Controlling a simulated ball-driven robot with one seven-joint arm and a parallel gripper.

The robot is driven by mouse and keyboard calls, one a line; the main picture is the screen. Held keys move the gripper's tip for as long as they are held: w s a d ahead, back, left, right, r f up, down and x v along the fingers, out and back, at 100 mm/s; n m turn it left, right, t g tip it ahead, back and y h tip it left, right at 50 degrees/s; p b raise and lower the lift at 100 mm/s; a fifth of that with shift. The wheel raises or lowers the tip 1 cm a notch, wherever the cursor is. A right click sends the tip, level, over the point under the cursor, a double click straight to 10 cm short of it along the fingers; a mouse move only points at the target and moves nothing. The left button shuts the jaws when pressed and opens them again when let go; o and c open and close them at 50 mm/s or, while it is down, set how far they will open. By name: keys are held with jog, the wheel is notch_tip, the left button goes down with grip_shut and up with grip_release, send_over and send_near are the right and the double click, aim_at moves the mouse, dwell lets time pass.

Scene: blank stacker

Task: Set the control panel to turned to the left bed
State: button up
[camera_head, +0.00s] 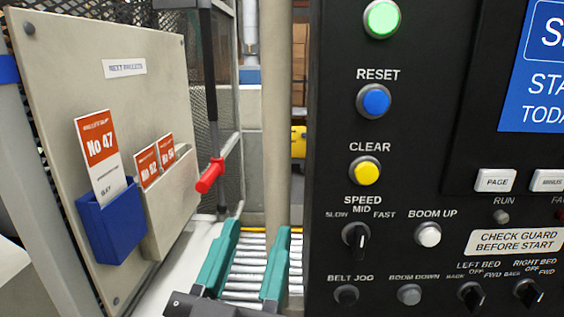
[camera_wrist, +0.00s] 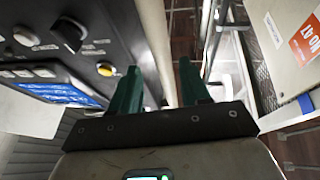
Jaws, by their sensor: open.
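The control panel (camera_head: 430,115) is a black upright face filling the right of the head view. The left bed knob (camera_head: 472,296) is a black selector low on it, marked BACK, OFF and FWD. The right bed knob (camera_head: 529,292) is a similar one to its right. Their exact settings are too small to tell. My gripper (camera_head: 257,232) has two teal fingers, open and empty, left of the panel and apart from both knobs.
The panel also carries a speed knob (camera_head: 356,236), a blue reset button (camera_head: 374,101) and a yellow clear button (camera_head: 366,172). A board (camera_head: 60,70) with card pockets and a red-handled lever (camera_head: 211,175) stand left. A roller conveyor (camera_head: 250,268) lies behind my fingers.

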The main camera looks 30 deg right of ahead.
aim_at(273, 184)
jog(key=p+x, duration=0.3)
jog(key=x, duration=0.7)
jog(key=shift+w+d+r, duration=0.1)
jog(key=shift+w+d, duration=0.05)
jog(key=shift+c, duration=0.3)
grip_shut()
